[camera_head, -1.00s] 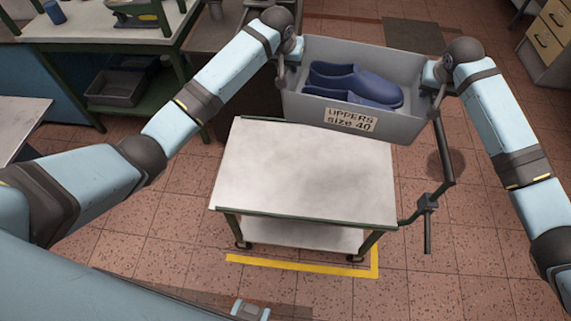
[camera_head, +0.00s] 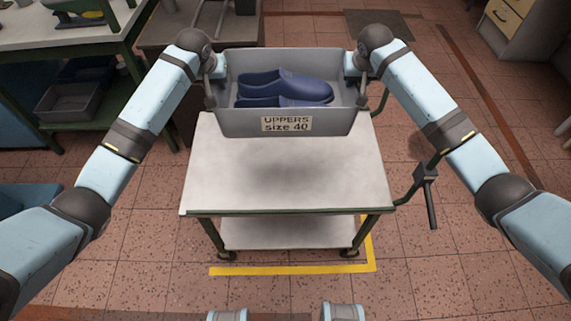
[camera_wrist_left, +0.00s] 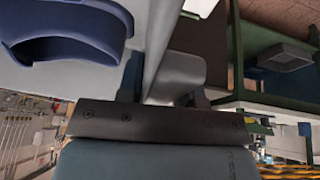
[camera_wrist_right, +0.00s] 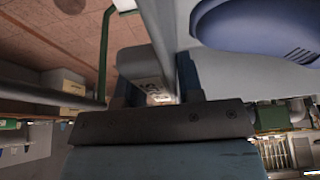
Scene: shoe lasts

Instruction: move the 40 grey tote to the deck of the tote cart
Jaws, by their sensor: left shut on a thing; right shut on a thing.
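The grey tote (camera_head: 340,122) carries a label reading "UPPERS size 40" and holds blue shoes (camera_head: 285,84). It is held level over the far part of the tote cart's deck (camera_head: 285,175); a shadow lies on the deck in front of it. I cannot tell whether its base touches the deck. My left gripper (camera_head: 213,75) is shut on the tote's left side wall, which also shows in the left wrist view (camera_wrist_left: 160,45). My right gripper (camera_head: 356,72) is shut on the right side wall, which also shows in the right wrist view (camera_wrist_right: 155,40).
The cart has a lower shelf (camera_head: 285,233) and a dark handle (camera_head: 428,190) at its right. A yellow floor line (camera_head: 290,270) runs before it. A green-framed bench (camera_head: 75,35) with a grey bin (camera_head: 70,102) stands at left. The near deck is bare.

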